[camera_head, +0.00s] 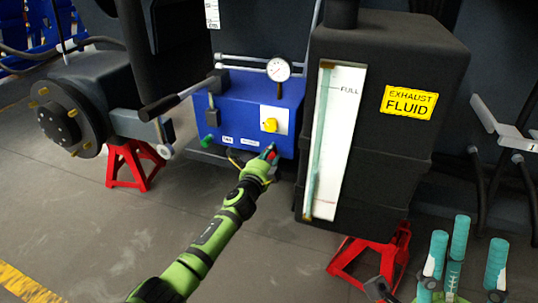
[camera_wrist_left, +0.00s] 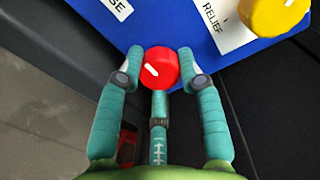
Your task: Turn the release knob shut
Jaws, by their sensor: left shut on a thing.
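The red release knob (camera_wrist_left: 160,67) sits on the lower edge of the blue pump box (camera_wrist_left: 240,40) in the left wrist view. Its white mark points to the upper left. My left gripper (camera_wrist_left: 159,68) is shut on the knob, with teal fingers on its left and right sides and one finger below. A label ending in "SE" shows above it. In the head view my left gripper (camera_head: 270,153) is at the box's lower right, and the knob is mostly hidden there. My right gripper (camera_head: 466,241) is at the lower right, its fingers spread and empty.
A yellow relief knob (camera_head: 270,125) is above the red one. A gauge (camera_head: 278,69) and a black-gripped lever (camera_head: 176,100) are on the box. A black exhaust fluid tank (camera_head: 385,130) stands close on the right. Red stands (camera_head: 132,165) are below.

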